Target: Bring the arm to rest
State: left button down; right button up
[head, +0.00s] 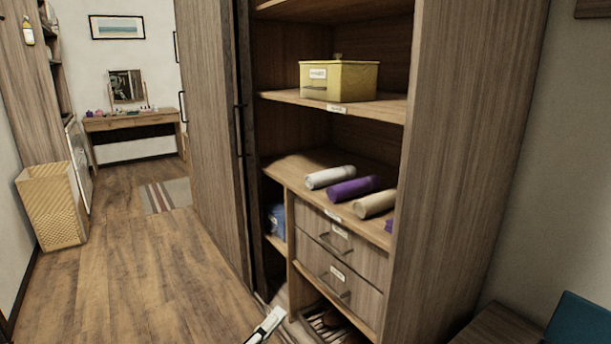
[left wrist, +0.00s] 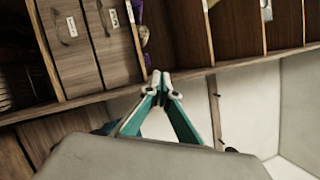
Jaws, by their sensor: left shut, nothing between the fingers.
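My left gripper (head: 268,322) shows only in part at the bottom edge of the head view, low in front of the open wardrobe (head: 460,150). In the left wrist view, its teal fingers with pale tips (left wrist: 160,80) meet at a point, shut and empty. Behind the fingertips are the wardrobe's drawers (left wrist: 84,38) and shelf compartments, seen tilted. Nothing is held. Most of the left arm is outside the head view. My right gripper is in neither view.
The wardrobe holds a yellow box (head: 340,82), several rolled cloths including a purple one (head: 352,188), and two closed drawers (head: 340,240). A wicker basket (head: 52,208) stands at the left. A teal object (head: 582,322) is at bottom right.

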pick_arm(q)
jog(key=s+a+f+n+y+b, duration=0.1)
jog(key=s+a+f+n+y, duration=0.1)
jog(key=s+f+n, duration=0.3)
jog(key=s+a+f+n+g+y+b, duration=0.1)
jog(key=s+a+f+n+y, duration=0.15)
jog(key=f+n, duration=0.35)
jog(key=s+a+f+n+y+b, duration=0.1)
jog(key=s+a+f+n+y, duration=0.25)
jog(key=f, duration=0.35)
jog(key=s+a+f+n+g+y+b, duration=0.1)
jog(key=s+a+f+n+g+b, duration=0.3)
jog(key=s+f+n, duration=0.9)
notch_tip(320, 180, up, 8)
jog(key=s+a+m+g+y+p, duration=0.1)
jog(key=s+a+m+p, duration=0.1)
jog(key=p, duration=1.5)
jog(key=shift+s, duration=0.3)
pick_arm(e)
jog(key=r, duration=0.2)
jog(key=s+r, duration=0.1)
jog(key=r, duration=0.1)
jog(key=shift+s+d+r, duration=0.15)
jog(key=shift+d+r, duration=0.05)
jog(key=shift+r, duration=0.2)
pick_arm(q)
jog(key=shift+m, duration=0.25)
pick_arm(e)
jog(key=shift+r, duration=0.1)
